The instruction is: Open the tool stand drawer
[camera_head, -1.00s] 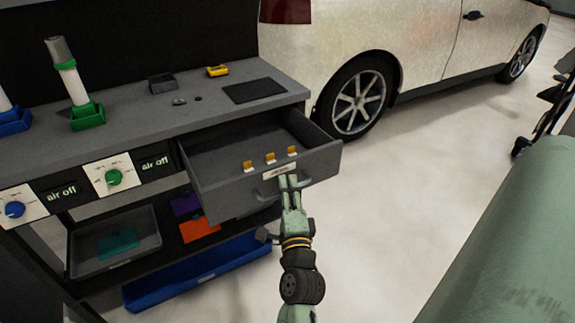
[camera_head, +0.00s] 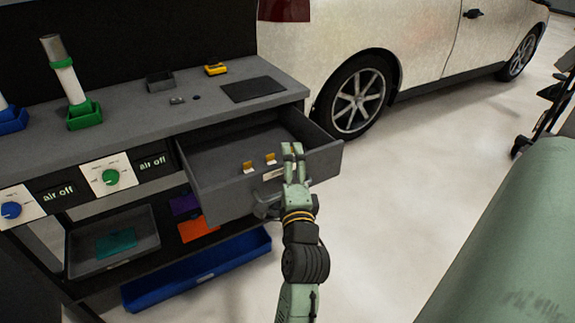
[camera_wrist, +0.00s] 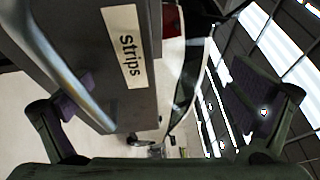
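The tool stand drawer (camera_head: 225,197) is pulled out from under the grey worktop, its inside showing with small yellow-tipped items near the front. My gripper (camera_head: 293,153) is in front of the drawer, its fingertips overlapping the front's top edge in the head view and partly hiding the label and handle. In the wrist view, my gripper (camera_wrist: 165,105) has its fingers wide apart with nothing held between them. The drawer front's "strips" label (camera_wrist: 124,47) and curved handle (camera_wrist: 60,50) show at the left, close to the left finger. Contact with the handle cannot be told.
The worktop (camera_head: 215,100) holds a green-based tube (camera_head: 72,85), a yellow item (camera_head: 215,69) and a dark mat (camera_head: 253,90). A blue tray (camera_head: 200,275) and grey bin (camera_head: 112,245) sit below.

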